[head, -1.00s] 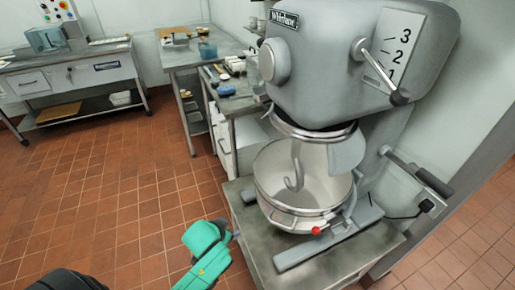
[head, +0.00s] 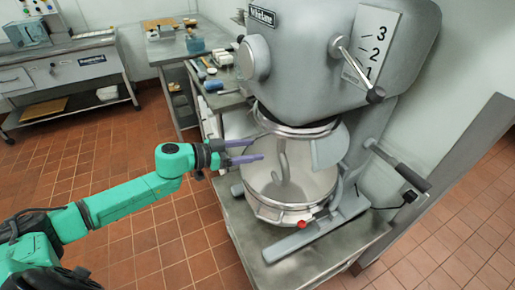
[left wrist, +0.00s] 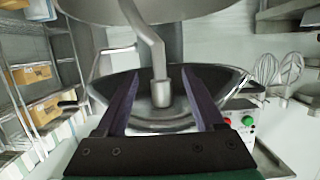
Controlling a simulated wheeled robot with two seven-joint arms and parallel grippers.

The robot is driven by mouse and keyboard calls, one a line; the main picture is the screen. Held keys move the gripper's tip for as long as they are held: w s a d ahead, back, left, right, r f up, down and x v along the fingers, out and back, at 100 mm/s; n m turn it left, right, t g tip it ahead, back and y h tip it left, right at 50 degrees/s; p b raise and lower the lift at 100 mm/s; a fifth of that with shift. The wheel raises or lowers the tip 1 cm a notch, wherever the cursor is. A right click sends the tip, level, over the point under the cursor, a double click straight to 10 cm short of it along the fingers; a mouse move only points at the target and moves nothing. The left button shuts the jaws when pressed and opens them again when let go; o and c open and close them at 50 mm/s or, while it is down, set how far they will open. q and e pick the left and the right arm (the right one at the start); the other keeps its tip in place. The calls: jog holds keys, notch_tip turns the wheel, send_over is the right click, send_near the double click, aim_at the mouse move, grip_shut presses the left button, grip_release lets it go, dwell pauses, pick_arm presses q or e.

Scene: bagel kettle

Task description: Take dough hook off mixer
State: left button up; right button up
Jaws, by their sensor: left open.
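The grey dough hook (head: 284,165) hangs from the mixer head (head: 320,50) down into the steel bowl (head: 270,205). In the left wrist view the hook (left wrist: 156,55) shows between my two fingers, and its lower end is ahead of them. My left gripper (head: 250,151) is open with purple fingers, at the left rim of the bowl, pointing at the hook. In the left wrist view the gripper (left wrist: 160,80) holds nothing. I cannot tell whether a finger touches the hook. My right gripper is out of view.
The mixer stands on a steel table (head: 290,257). The red knob (head: 302,224) is at the bowl's front, and a speed lever (head: 374,95) is on the mixer's side. A side counter (head: 222,98) with small items is behind. Whisks (left wrist: 280,72) hang at right in the wrist view.

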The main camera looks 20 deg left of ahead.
aim_at(278, 146)
pick_arm(q)
jog(key=p+x, duration=0.1)
jog(key=x, duration=1)
jog(key=shift+s+r, duration=0.1)
grip_shut()
dwell(1.1)
jog(key=shift+r, duration=0.1)
dwell(1.5)
